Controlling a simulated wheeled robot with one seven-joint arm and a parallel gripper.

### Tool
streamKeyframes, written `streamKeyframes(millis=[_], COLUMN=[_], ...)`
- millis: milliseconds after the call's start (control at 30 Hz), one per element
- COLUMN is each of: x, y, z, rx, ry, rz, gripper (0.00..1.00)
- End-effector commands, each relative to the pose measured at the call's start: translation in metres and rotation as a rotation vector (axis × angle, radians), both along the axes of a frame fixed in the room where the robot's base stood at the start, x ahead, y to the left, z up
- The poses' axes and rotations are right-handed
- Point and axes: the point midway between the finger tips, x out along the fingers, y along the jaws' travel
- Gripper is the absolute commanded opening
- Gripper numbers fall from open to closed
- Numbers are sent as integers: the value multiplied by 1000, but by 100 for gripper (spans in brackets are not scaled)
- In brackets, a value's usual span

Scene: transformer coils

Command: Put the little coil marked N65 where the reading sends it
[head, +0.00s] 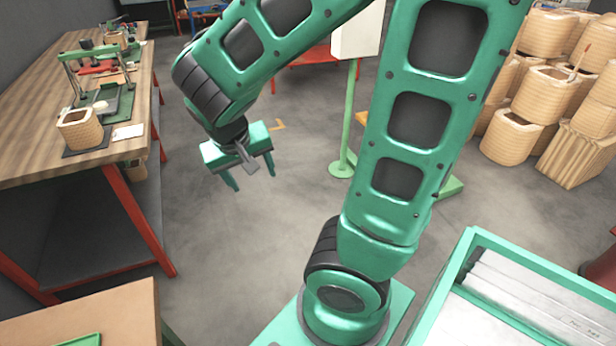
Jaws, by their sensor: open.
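A small tan wound coil (80,130) stands on a dark mat (90,146) at the near end of the long wooden bench on the left. No N65 marking can be read on it from here. A small white card (128,132) lies on the bench to its right; any writing on it is too small to read. My gripper (248,176) hangs over the open floor right of the bench. Its two fingers are spread and nothing is between them. No reading can be made out.
A green frame (100,66) and small devices stand farther back on the wooden bench (30,160). Large coils (510,136) are piled at right. A green post (347,130) stands mid-floor. A green-rimmed bin (455,270) is near right, a cardboard box (130,312) near left. Floor between is clear.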

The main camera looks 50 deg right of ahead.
Motion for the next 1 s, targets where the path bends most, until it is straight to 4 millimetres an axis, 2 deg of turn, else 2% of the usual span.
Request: streamKeyframes(millis=[33,200,400,500,700,1000], x=[-15,-66,-119,-136,-150,-150], y=[-14,-39,-48,-48,-47,-47], z=[4,17,32,38,42,42], rx=[33,152,284,328,364,364], ry=[25,113,170,182,191,193], rz=[-35,-88,-103,-100,-91,-90], gripper=[63,63,63,63,63,63])
